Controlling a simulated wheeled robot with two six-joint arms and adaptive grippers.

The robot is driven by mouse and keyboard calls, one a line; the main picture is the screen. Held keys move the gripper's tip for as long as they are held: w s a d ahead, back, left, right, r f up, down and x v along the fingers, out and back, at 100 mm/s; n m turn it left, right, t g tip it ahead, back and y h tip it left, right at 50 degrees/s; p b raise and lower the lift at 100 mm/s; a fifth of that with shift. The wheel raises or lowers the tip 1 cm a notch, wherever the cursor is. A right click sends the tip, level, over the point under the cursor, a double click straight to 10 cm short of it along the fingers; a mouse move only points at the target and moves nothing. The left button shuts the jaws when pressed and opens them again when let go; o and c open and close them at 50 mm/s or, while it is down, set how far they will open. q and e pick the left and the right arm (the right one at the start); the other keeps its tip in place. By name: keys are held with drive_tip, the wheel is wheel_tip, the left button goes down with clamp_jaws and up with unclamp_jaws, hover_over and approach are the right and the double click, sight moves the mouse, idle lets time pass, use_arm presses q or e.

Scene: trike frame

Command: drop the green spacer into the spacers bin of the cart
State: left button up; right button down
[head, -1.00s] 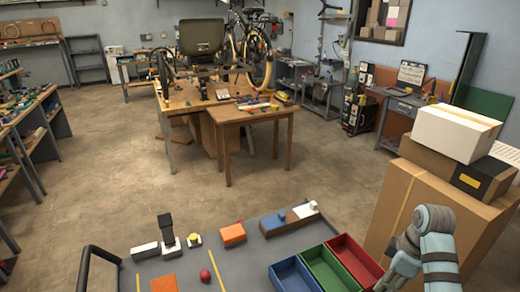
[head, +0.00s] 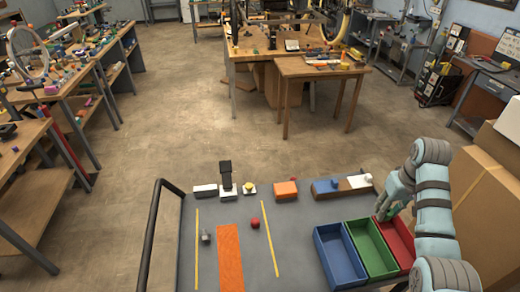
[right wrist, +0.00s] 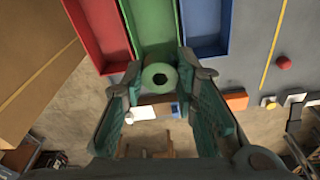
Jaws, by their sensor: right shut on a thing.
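My right gripper (head: 391,206) is shut on the green spacer (right wrist: 160,77), a short round piece with a dark hole. In the head view the gripper is above the far end of the red bin (head: 402,246), and the spacer is mostly hidden by the hand. The cart (head: 295,232) also carries a green bin (head: 374,250) and a blue bin (head: 340,256). In the right wrist view the spacer overlaps the end of the green bin (right wrist: 151,22). All three bins look empty. No label shows which is the spacers bin. My left gripper is out of view.
Along the cart's far edge stand an orange block (head: 286,190), a black-and-white piece (head: 226,178) and a blue-and-brown block (head: 330,188). A red ball (head: 254,223) and an orange mat (head: 230,258) lie on the top. Cardboard boxes (head: 488,200) stand close on the right.

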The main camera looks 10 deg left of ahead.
wheel_tip(320, 180, down, 4)
drive_tip(key=shift+r, duration=0.25)
drive_tip(key=c, duration=1.2)
unclamp_jaws()
